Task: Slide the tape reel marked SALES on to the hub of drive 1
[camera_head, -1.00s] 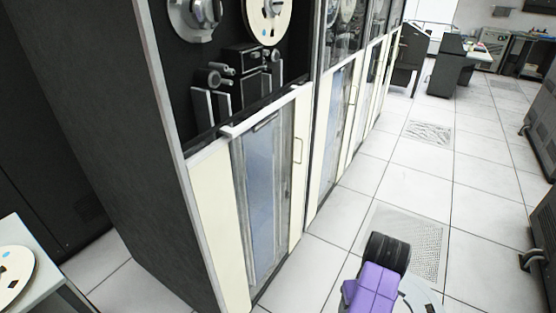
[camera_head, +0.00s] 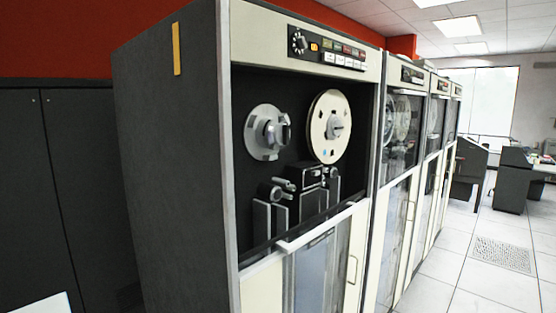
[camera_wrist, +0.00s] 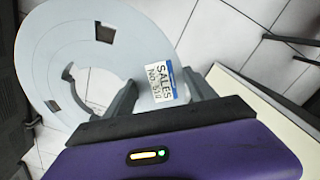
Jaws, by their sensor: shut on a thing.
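The tape reel marked SALES (camera_wrist: 85,40) is a pale grey disc in the wrist view, with a white and blue label by my fingers. My gripper (camera_wrist: 160,95) is shut on its rim, beside the label. The reel and gripper are out of the head view. The nearest tape drive (camera_head: 305,150) has its upper bay open. Its left hub (camera_head: 269,132) is a grey metal disc with a projecting centre and no reel on it. A cream reel (camera_head: 330,127) sits on the right hub. I cannot read a drive number.
A control panel (camera_head: 326,48) runs above the bay. A glass-fronted lower door (camera_head: 318,275) with a light top bar is below it. More drives (camera_head: 405,150) stand in a row to the right. Tiled floor (camera_head: 475,285) is open at the right.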

